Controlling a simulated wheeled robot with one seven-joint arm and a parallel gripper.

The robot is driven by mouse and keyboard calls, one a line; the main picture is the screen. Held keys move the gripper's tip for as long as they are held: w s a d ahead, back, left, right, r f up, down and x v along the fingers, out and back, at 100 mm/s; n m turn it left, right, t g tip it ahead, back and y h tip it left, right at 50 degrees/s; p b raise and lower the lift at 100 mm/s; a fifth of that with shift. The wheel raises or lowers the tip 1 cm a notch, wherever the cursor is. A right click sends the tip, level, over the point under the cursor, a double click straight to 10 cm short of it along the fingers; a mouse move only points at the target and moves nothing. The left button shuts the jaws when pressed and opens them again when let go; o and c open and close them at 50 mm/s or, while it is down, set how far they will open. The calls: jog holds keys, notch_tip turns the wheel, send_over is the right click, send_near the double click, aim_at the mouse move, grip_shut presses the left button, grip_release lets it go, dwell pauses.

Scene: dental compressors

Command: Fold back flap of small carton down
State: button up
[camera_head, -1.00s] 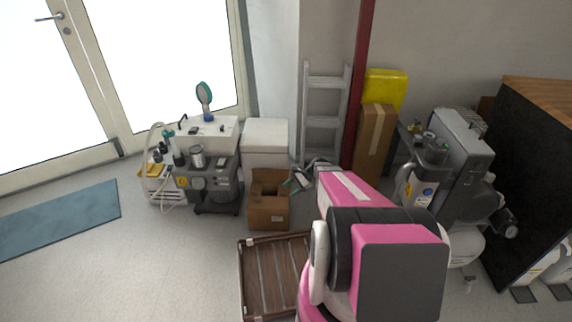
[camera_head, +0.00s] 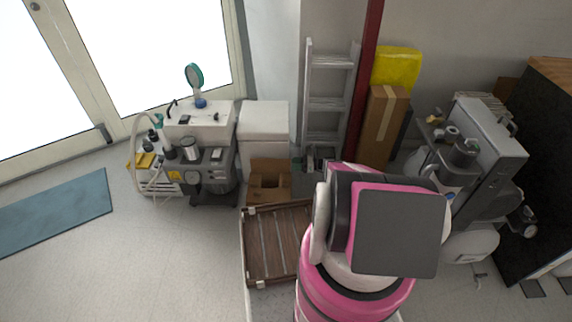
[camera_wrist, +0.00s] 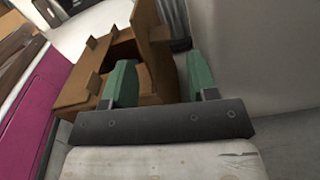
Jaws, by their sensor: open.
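The small brown carton (camera_head: 254,190) stands open on the floor in front of a white box, its lower front hidden by a wooden crate. Its back flap (camera_head: 270,165) stands up at the far side of the opening. In the wrist view the carton (camera_wrist: 78,92) lies ahead and to the left, with a tall brown panel (camera_wrist: 152,40) standing up beyond my fingers. My gripper (camera_wrist: 160,75) is open, with green fingers either side of part of the carton in the picture. I cannot tell whether they touch it. In the head view my arm mostly hides the gripper.
The slatted wooden crate (camera_head: 275,243) is just in front of the carton. A compressor unit (camera_head: 207,170) stands left, the white box (camera_head: 264,122) behind, and a ladder (camera_head: 328,105) and tall carton (camera_head: 385,125) behind right.

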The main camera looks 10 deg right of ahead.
aim_at(286, 163)
jog(key=shift+w+a, duration=0.25)
jog(key=shift+a, duration=1.1)
jog(key=shift+w+a, duration=0.25)
jog(key=shift+a, duration=1.05)
jog(key=shift+c, duration=0.3)
grip_shut()
